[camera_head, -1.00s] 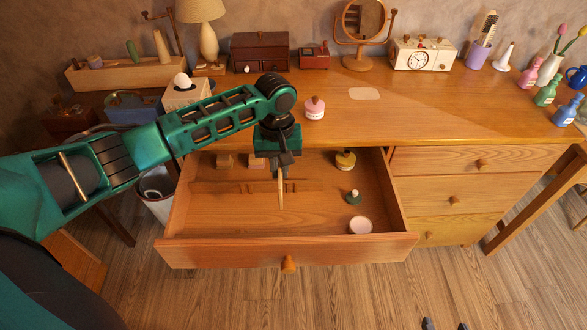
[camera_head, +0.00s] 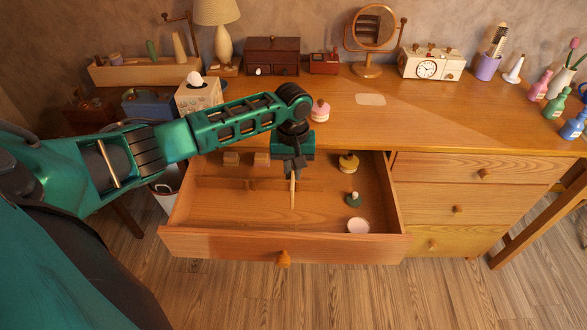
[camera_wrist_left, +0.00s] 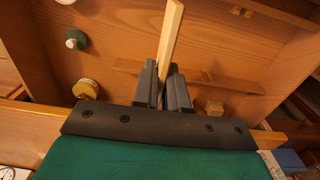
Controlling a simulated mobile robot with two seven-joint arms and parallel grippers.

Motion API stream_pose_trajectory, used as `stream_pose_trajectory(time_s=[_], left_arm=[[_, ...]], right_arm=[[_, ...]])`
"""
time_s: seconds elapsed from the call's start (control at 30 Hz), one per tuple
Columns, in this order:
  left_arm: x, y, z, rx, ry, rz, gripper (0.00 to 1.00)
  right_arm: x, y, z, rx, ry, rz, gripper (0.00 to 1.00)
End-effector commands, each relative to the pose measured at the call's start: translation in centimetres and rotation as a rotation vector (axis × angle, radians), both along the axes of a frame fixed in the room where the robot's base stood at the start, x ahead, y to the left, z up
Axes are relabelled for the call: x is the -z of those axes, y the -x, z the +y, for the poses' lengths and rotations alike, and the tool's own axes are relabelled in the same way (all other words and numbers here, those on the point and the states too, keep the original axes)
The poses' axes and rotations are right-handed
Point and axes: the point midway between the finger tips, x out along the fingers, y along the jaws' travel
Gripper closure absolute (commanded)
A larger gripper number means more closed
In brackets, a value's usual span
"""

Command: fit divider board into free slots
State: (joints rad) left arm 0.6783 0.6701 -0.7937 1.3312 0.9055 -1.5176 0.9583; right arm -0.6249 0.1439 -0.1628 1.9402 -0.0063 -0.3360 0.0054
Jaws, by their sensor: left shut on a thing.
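My left gripper (camera_head: 293,172) is over the open drawer (camera_head: 230,246) and shut on a thin wooden divider board (camera_head: 293,192). The board is seen edge-on and hangs down upright. In the left wrist view the board (camera_wrist_left: 171,35) sticks out between the two dark fingers (camera_wrist_left: 163,85). A low wooden strip (camera_head: 225,183) runs across the drawer behind the board, and it also shows in the left wrist view (camera_wrist_left: 215,80). I cannot make out the slots, nor whether the board touches the drawer. My right gripper is not in view.
The drawer's front left is clear. A pink jar (camera_head: 320,110) stands on the desktop.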

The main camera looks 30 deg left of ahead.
Motion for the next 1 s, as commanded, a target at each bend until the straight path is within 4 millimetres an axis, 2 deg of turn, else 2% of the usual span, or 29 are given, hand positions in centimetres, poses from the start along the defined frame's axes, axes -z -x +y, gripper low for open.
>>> stream_pose_trajectory(time_s=[0.27, 0.7, 1.0], left_arm=[[1.3, 0.0, -0.1, 0.001, 0.001, 0.001, 1.00], [5.1, 0.0, -0.1, 0.001, 0.001, -0.001, 1.00], [5.6, 0.0, -0.1, 0.001, 0.000, 0.000, 1.00]], right_arm=[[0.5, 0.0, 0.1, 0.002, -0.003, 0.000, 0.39], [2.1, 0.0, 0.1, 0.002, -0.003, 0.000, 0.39], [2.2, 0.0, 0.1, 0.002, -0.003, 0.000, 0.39]])
